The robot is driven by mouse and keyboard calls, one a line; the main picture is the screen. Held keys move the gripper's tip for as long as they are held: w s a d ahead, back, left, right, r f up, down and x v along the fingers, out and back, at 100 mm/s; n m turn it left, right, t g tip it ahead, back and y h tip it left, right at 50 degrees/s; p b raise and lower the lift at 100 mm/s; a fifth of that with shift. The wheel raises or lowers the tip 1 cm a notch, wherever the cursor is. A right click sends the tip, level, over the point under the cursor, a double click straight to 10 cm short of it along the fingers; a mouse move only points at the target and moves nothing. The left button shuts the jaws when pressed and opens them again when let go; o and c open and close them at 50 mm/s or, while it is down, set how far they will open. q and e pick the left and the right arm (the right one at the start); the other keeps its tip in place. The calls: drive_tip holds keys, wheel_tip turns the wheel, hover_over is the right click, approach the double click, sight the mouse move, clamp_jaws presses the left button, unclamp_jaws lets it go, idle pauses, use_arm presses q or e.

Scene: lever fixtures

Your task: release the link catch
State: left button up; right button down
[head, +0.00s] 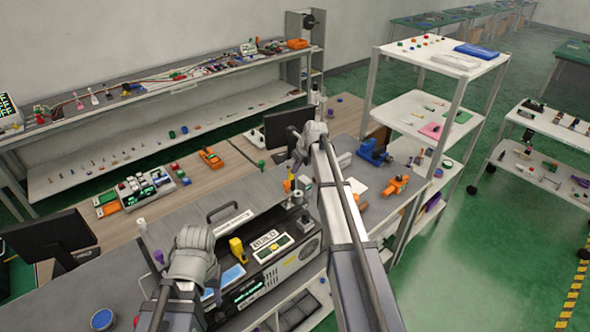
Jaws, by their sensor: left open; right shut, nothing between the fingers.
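I cannot pick out the link catch for certain. A grey instrument box (310,250) on the near bench carries a label plate (264,240), a small green screen and an upright yellow part (237,250); a black knob-like part (297,198) stands near its back. My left gripper (200,262) is at the box's left end, open; its wrist hides most of its fingers. My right gripper (303,150) is beyond the box near a dark monitor, shut and empty, its fingertips mostly hidden. I see no contact between either gripper and the box.
A blue vise (373,152) and an orange clamp (395,185) stand right of my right arm. A tray of parts (146,188) sits on the wooden bench. A black monitor (50,240) is at left.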

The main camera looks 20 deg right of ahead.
drive_tip(key=shift+a, duration=0.2)
drive_tip(key=shift+d, duration=0.25)
use_arm(q)
drive_tip(key=shift+r+p, duration=0.8)
drive_tip(key=shift+p, duration=0.05)
use_arm(e)
drive_tip(key=shift+r, duration=0.8)
use_arm(q)
drive_tip(key=shift+r, duration=0.1)
use_arm(e)
drive_tip(key=shift+r, duration=0.1)
